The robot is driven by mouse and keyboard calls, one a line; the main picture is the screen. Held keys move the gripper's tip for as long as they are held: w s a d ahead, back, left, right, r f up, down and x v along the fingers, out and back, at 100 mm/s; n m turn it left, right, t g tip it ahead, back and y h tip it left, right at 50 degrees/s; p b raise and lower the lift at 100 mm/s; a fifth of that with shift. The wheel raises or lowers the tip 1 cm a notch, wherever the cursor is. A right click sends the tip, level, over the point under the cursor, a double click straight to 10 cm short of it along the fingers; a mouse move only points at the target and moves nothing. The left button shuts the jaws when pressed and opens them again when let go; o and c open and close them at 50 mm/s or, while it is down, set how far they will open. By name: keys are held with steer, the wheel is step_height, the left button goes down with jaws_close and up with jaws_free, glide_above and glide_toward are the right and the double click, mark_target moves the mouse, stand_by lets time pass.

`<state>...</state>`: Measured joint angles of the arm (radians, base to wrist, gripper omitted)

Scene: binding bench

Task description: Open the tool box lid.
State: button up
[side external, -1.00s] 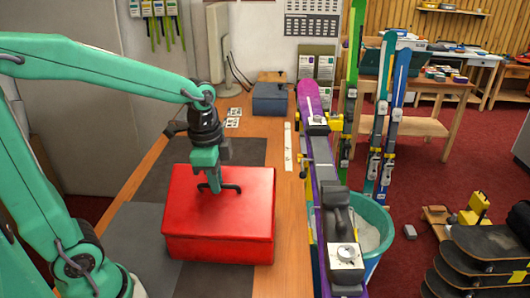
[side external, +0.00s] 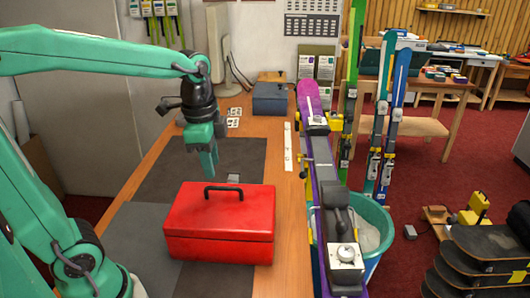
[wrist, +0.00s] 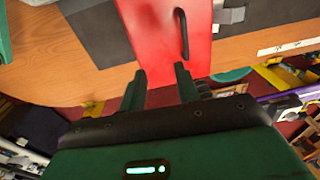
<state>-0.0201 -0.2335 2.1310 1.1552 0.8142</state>
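The red tool box (side external: 220,246) stands on the bench, partly on the dark mat. Its lid (side external: 190,212) lies flat and looks shut, with a black handle (side external: 224,192) on top. The wrist view shows part of the box (wrist: 155,25) and the handle (wrist: 182,35) at the top. My gripper (side external: 210,172) hangs above and just beyond the box's far edge, left of the handle and apart from it. In the wrist view my gripper (wrist: 160,70) has its fingers spread with nothing held between them.
A grey piece (side external: 234,178) shows at the box's far edge. A purple ski or board (side external: 313,150) with clamps runs along the bench's right side, beside a teal bucket (side external: 376,215). A blue-grey box (side external: 270,98) stands at the back.

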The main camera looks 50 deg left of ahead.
steer(key=shift+s+r, duration=0.15)
steer(key=shift+r, duration=1)
steer(key=s+f+n+t, duration=0.2)
steer(key=s+n+t, duration=0.2)
steer(key=s+n, duration=0.3)
steer(key=shift+d+n+t, duration=0.3)
steer(key=shift+n, duration=0.7)
